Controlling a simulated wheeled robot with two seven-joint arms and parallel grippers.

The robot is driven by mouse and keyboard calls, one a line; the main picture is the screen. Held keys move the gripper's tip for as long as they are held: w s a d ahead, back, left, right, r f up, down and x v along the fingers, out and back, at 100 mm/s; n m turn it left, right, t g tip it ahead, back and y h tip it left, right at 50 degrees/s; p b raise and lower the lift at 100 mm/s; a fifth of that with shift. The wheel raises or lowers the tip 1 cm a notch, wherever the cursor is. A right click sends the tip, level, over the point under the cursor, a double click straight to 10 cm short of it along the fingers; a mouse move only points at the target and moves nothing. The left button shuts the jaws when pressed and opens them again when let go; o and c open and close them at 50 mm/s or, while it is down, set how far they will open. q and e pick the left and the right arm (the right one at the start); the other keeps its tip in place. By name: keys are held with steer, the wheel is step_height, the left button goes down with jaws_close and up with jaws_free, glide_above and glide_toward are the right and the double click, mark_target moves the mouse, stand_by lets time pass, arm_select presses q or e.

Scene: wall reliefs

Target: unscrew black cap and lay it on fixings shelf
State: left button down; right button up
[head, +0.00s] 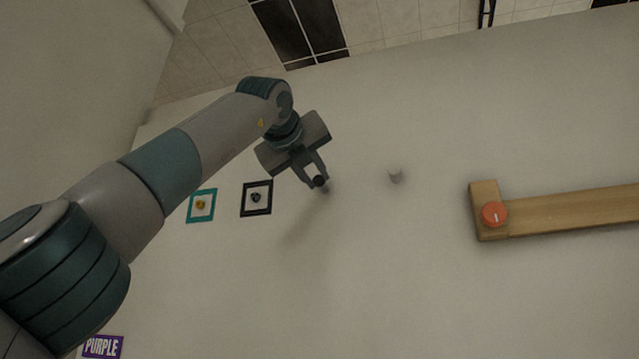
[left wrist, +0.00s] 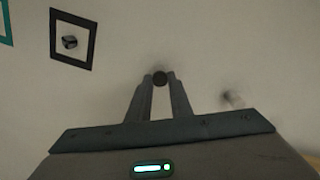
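The black cap (head: 319,181) is a small dark round piece at the wall, left of the middle of the head view. My left gripper (head: 316,181) reaches it from the upper left, its two fingers on either side of the cap. In the left wrist view, the cap (left wrist: 159,78) sits between the fingertips (left wrist: 160,80), which appear closed against it. I cannot tell whether the cap is still on a stud or clear of the wall. My right gripper is not in view.
A pale stub (head: 395,174) sticks out of the wall right of the gripper. A black frame (head: 257,198), a teal frame (head: 201,205) and a PURPLE sign (head: 103,346) are at left.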

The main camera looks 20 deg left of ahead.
arm_select(q)
steer(key=n+b, duration=0.1)
steer(key=n, duration=0.2)
steer(key=shift+n, duration=1.1)
steer(key=shift+n+b, duration=0.35)
steer(key=shift+n, duration=0.25)
steer(key=n, duration=0.3)
steer(key=shift+s, duration=0.1)
steer(key=shift+n, duration=0.5)
steer(key=n, duration=0.5)
